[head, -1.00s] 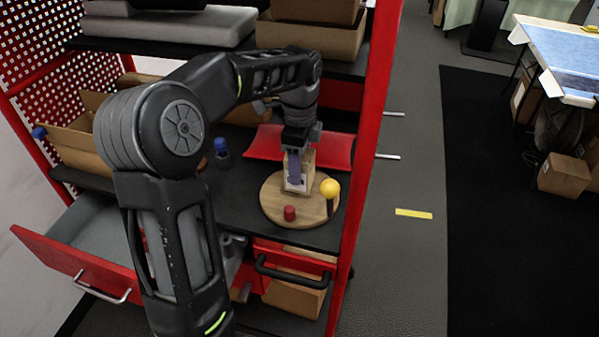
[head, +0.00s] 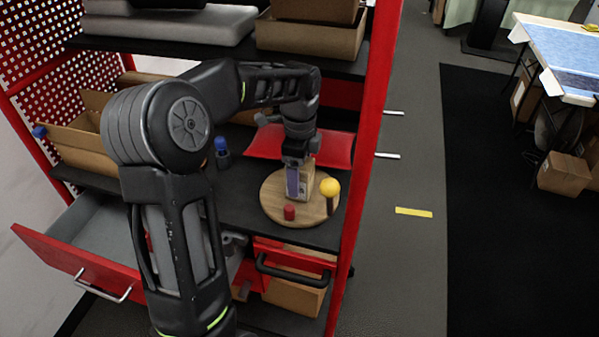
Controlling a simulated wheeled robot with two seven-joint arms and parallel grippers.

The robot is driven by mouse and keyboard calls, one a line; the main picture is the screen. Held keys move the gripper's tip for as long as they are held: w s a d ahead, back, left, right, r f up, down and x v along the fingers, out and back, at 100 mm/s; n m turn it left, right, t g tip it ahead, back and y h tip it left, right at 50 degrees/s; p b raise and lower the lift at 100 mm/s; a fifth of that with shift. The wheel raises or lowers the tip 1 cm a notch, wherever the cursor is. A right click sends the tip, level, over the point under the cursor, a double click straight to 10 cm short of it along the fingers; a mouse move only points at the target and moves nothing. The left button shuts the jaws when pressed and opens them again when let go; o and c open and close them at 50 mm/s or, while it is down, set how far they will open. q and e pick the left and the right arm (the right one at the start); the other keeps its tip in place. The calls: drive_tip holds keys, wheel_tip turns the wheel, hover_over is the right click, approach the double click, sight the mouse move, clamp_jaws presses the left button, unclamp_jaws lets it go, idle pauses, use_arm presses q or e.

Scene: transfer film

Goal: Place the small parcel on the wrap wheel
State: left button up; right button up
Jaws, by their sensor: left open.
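The wrap wheel (head: 271,203) is a round, light wooden disc on the dark shelf, near the shelf's right front corner. The small parcel (head: 307,181) is a tan box that appears to stand upright on the back part of the wheel. My left gripper (head: 294,181) reaches down from above at the parcel. Its jaws are open, and a purplish-grey finger covers part of the parcel's near side. I cannot tell whether a finger touches it. My right gripper is not in view.
On the wheel, a red cylinder (head: 289,212) stands at the front and a yellow ball on a dark post (head: 330,188) at the right. A blue-capped bottle (head: 222,153) stands left. A red rack post (head: 366,140) rises on the right.

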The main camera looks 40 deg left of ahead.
use_arm(q)
drive_tip(key=shift+r, duration=0.1)
drive_tip(key=shift+r, duration=0.2)
wheel_tip(320, 180, up, 9)
drive_tip(key=shift+r+p, duration=0.75)
drive_tip(key=shift+r, duration=0.15)
drive_tip(key=shift+r+p, duration=0.55)
drive_tip(key=shift+f, duration=0.1)
